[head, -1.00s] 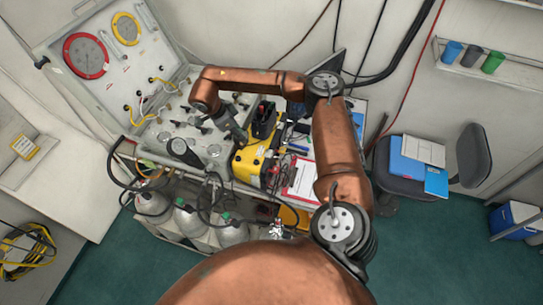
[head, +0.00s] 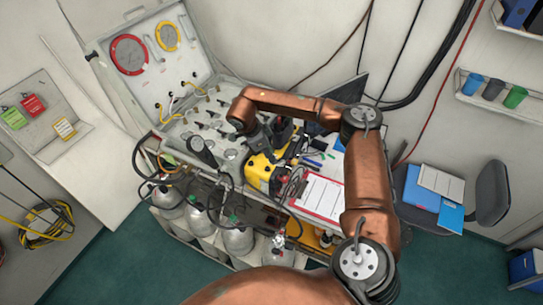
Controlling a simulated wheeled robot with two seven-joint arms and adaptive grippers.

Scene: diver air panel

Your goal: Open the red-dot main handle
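The air panel (head: 160,85) is an open grey case at the upper left, with a red-rimmed gauge (head: 129,55) and a yellow-rimmed gauge (head: 167,37) in its lid. Several small black handles (head: 204,126) stand on its lower face. They are too small for me to tell which one has the red dot or how it is turned. My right gripper (head: 265,142) points down at the panel's right end, above a yellow box. Its fingers are dark and partly lost against the black parts behind, so I cannot tell their opening. My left gripper is out of view.
The yellow box (head: 262,170) and a red-edged clipboard (head: 318,195) lie right of the panel. A dark upright cylinder (head: 201,150) stands at the panel's front edge. Hoses and grey bottles (head: 201,217) are below. A chair (head: 491,192) is at the right.

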